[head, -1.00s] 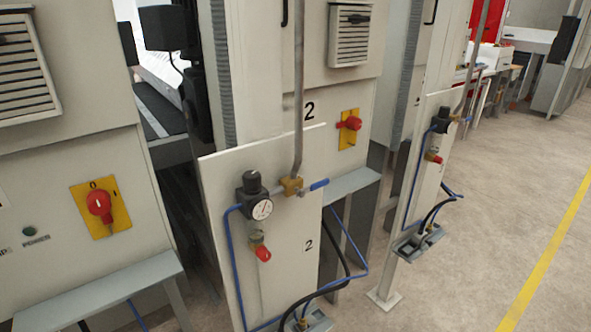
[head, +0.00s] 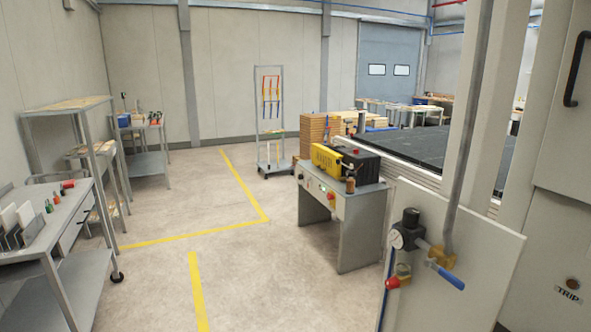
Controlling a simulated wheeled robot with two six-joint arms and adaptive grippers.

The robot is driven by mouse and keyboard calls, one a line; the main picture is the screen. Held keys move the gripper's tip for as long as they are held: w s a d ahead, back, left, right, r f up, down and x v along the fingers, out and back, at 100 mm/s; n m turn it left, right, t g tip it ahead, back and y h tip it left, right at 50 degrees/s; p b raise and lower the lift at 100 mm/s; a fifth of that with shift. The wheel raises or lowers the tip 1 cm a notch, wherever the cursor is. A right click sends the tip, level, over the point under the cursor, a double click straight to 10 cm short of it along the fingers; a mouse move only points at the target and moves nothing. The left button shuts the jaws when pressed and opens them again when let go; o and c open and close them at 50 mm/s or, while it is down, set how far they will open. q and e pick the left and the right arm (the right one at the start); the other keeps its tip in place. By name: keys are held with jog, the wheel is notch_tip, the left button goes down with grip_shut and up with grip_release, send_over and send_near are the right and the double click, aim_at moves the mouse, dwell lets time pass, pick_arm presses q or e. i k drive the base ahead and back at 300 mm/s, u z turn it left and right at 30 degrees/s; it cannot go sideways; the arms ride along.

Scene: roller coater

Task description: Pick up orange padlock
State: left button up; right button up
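I cannot make out an orange padlock for certain in the head view. Small red and green items (head: 48,206) stand on the grey workbench (head: 62,234) at the left, too small to identify. A red item (head: 68,185) lies at that bench's back edge. Neither of my grippers is in view.
A pressure regulator (head: 408,232) with a blue-handled valve (head: 446,276) is on a pale panel (head: 455,308) at the right. A control desk (head: 345,220) stands in the middle. A tool rack (head: 270,118) stands at the back. The floor with yellow lines (head: 198,290) is clear.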

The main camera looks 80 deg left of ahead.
aim_at(57, 199)
jog(key=u, duration=3.45)
jog(key=i, duration=5.2)
jog(key=u, duration=1.45)
